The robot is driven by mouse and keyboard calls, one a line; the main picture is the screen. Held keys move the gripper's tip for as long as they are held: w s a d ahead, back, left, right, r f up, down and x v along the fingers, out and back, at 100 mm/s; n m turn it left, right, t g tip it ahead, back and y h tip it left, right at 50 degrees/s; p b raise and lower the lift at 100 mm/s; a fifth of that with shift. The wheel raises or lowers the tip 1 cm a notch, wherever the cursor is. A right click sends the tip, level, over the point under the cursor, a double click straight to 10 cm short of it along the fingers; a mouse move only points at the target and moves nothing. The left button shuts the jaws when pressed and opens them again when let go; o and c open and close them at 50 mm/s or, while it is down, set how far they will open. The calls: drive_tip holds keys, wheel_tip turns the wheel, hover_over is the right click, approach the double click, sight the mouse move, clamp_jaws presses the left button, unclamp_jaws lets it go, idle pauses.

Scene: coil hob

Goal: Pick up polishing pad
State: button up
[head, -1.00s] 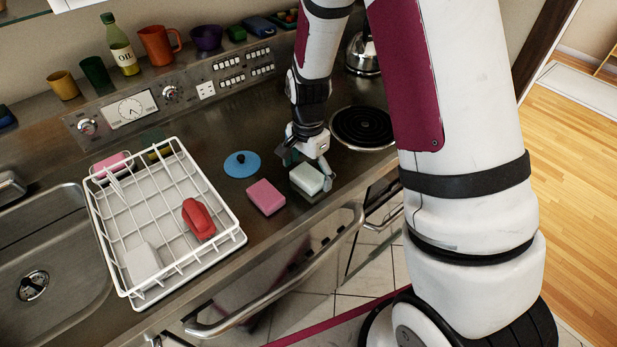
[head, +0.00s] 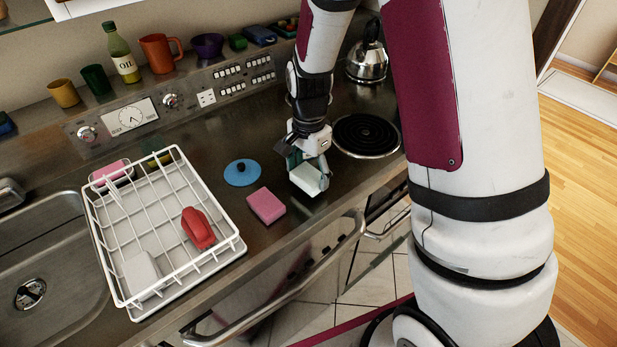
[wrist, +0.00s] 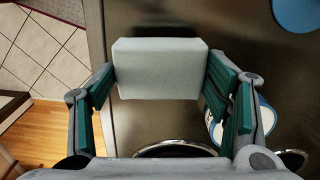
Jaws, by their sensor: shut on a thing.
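A pale grey-green block, which looks like the polishing pad (head: 308,180), is between the fingers of my gripper (head: 310,166) over the steel counter. In the wrist view the pad (wrist: 160,66) spans the gap between the green-padded fingers of my gripper (wrist: 162,84), which are shut on its two ends. In the head view it looks tilted, and its underside is hidden, so I cannot tell how far it is off the counter.
A pink sponge (head: 266,206) and a blue lid (head: 242,172) lie left of my gripper. A white dish rack (head: 236,246) with a red item stands farther left. A black coil burner (head: 366,134) is at the right, with a kettle (head: 367,62) behind it. The counter's front edge is close.

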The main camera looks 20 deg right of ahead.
drive_tip(key=s+r+p, duration=0.2)
drive_tip(key=s+p, duration=0.1)
drive_tip(key=s, duration=1.3)
drive_tip(key=o, duration=0.6)
drive_tip(key=c, duration=0.5)
drive_tip(key=shift+w, duration=0.1)
